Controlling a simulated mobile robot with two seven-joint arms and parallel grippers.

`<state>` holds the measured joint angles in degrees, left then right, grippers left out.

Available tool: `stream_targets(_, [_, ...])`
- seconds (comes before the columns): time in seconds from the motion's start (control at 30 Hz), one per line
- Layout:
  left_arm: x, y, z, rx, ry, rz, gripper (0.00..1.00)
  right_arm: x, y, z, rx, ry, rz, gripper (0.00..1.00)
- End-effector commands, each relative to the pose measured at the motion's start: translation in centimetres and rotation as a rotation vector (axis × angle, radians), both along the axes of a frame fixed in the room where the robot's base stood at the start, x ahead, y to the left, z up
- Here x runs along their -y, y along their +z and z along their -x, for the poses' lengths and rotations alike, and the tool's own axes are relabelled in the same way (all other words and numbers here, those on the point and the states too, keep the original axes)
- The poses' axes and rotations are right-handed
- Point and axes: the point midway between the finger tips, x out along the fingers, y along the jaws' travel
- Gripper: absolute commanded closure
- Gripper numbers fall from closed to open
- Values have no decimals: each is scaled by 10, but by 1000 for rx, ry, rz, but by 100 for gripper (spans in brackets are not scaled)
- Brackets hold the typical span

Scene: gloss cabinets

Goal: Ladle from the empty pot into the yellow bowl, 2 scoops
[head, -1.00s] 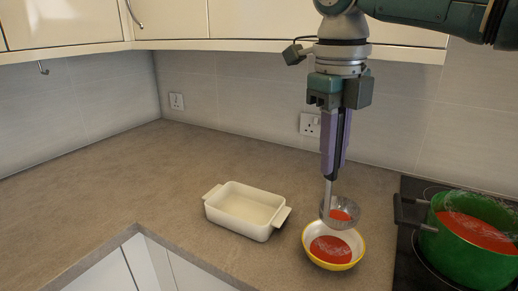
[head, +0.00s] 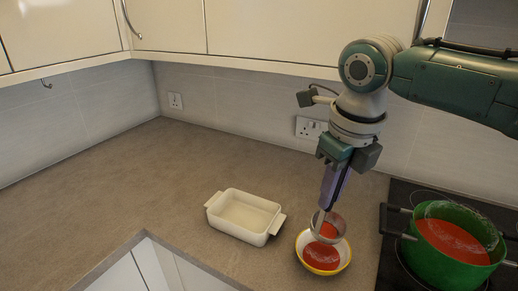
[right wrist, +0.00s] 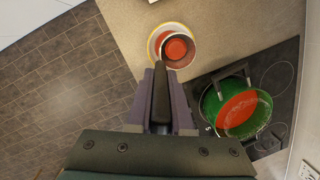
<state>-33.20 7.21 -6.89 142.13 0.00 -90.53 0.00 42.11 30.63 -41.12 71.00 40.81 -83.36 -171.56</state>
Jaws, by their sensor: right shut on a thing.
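My right gripper (head: 332,192) is shut on the black handle of a metal ladle (head: 341,220). The ladle is over the yellow bowl (head: 299,262), tilted, with red liquid in it. In the right wrist view the ladle handle (right wrist: 160,105) runs between the fingers to the bowl (right wrist: 153,43). The green pot (head: 428,266) at the right is not empty: it holds red liquid (head: 452,240). My left gripper is out of view.
The pot stands on a black hob (head: 392,262), its dark handle (head: 396,222) pointing towards the bowl. A white baking dish (head: 240,233) sits left of the bowl. Glossy wall cabinets (head: 270,30) hang above. The counter (head: 150,185) at the left is clear.

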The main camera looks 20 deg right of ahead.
Motion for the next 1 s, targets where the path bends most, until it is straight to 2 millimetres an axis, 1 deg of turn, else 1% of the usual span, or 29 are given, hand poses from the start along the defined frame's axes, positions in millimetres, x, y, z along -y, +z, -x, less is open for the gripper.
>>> stream_targets(0.03, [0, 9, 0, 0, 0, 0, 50, 1, 3, 4, 12, 0, -4, 100])
stream_targets(0.1, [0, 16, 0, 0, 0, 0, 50, 2, 3, 7, 37, -1, -9, 100])
stream_targets(0.17, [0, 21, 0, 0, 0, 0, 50, 3, 3, 10, 57, 0, -14, 100])
stream_targets(0.2, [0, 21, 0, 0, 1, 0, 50, 4, -1, 15, 81, 0, -18, 100])
stream_targets(0.33, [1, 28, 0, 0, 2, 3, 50, 6, -4, 26, 159, 3, -38, 100])
stream_targets(0.4, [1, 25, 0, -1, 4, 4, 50, 8, -10, 31, 201, 0, -48, 100])
stream_targets(0.5, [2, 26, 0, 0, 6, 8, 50, 9, -11, 39, 261, 1, -63, 100])
stream_targets(0.67, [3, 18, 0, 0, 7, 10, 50, 13, -23, 50, 359, 2, -84, 100])
stream_targets(0.87, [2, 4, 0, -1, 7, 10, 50, 15, -35, 63, 480, 4, -118, 100])
stream_targets(1.0, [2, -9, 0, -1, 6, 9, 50, 18, -44, 72, 567, 0, -137, 100])
